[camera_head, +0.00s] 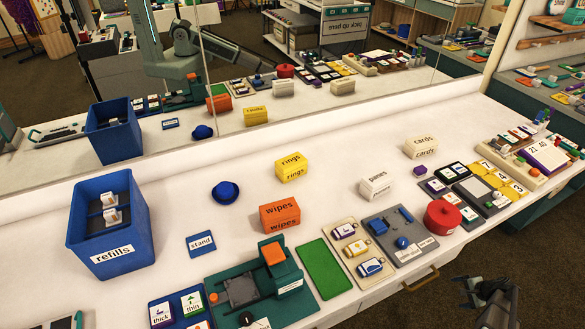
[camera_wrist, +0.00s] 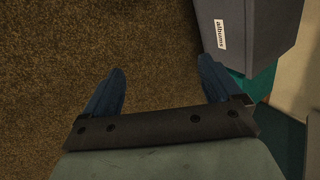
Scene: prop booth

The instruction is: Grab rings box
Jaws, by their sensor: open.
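The rings box (camera_head: 291,167) is a small yellow box labelled "rings" on the white counter (camera_head: 330,215), near its back edge. An orange box labelled "wipes" (camera_head: 280,214) stands just in front of it. My gripper (camera_head: 497,292) is at the lower right in the head view, off the counter's front edge and far from the rings box. In the wrist view my gripper (camera_wrist: 163,85) has its two blue-grey fingers spread apart, with nothing between them and brown carpet below. The rings box does not show in the wrist view.
Left of the rings box are a dark blue domed object (camera_head: 226,192) and a blue "refills" bin (camera_head: 110,223). White "pumps" (camera_head: 376,187) and "cards" (camera_head: 420,147) boxes stand to its right. A red pot (camera_head: 442,217) stands near the front edge. A mirror behind reflects the counter.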

